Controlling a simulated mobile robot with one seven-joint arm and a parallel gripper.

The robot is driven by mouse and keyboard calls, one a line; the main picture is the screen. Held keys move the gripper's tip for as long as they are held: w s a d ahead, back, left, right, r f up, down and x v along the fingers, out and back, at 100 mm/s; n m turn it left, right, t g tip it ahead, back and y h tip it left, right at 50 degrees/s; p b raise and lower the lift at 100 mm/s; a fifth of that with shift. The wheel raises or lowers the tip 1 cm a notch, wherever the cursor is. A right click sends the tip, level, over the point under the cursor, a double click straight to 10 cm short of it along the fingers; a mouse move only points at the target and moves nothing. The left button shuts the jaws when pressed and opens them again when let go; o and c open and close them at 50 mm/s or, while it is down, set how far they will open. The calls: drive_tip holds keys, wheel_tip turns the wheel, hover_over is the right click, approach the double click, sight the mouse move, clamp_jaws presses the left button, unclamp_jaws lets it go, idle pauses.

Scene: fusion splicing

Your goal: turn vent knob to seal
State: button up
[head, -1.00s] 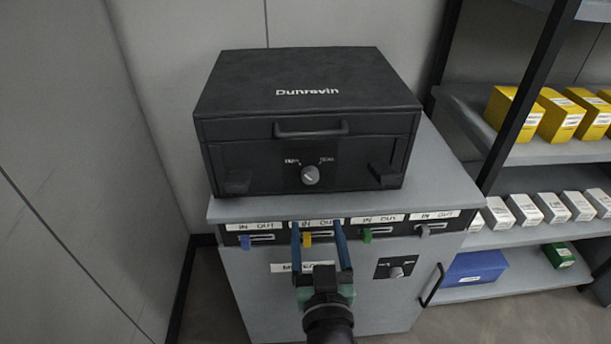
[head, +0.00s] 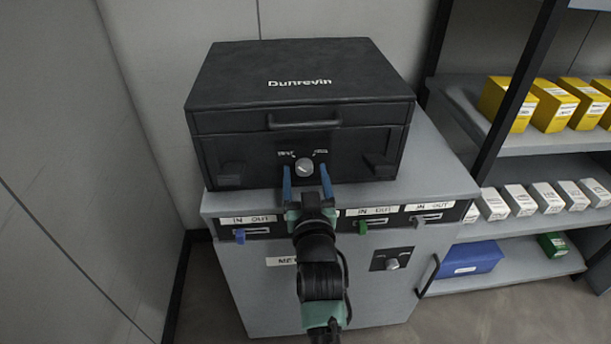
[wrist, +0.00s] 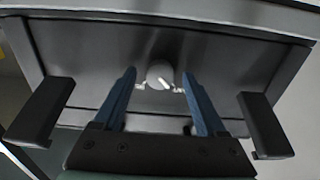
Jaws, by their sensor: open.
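The vent knob (head: 304,167) is a small round grey dial with a white pointer mark, on the front of the black Dunrevin case (head: 300,85). Two small labels sit above the knob, too small to read surely. In the head view the pointer tilts toward upper left. My gripper (head: 306,180) is open in front of the case, its two blue fingers to either side of and just below the knob. In the wrist view the knob (wrist: 159,74) shows between and beyond the open fingertips (wrist: 158,78). No contact with the knob shows.
The case stands on a grey cabinet (head: 445,172) with a row of IN/OUT sliders, including a blue one (head: 240,236) and a green one (head: 363,227). A second knob (head: 392,263) is on the cabinet front. Shelves with yellow boxes (head: 553,106) stand at right; a wall is at left.

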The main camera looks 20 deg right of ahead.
clamp_jaws()
idle(0.3)
drive_tip(key=shift+m, duration=0.3)
drive_tip(key=m+p, duration=0.1)
drive_tip(key=m, duration=0.2)
drive_tip(key=shift+m, duration=0.3)
drive_tip(key=m+p, duration=0.1)
drive_tip(key=m, duration=0.4)
drive_tip(key=shift+p, duration=0.3)
drive_tip(key=m+p, duration=0.1)
drive_tip(key=m, duration=0.4)
drive_tip(key=shift+m+p, duration=0.35)
drive_tip(key=shift+m, duration=1.45)
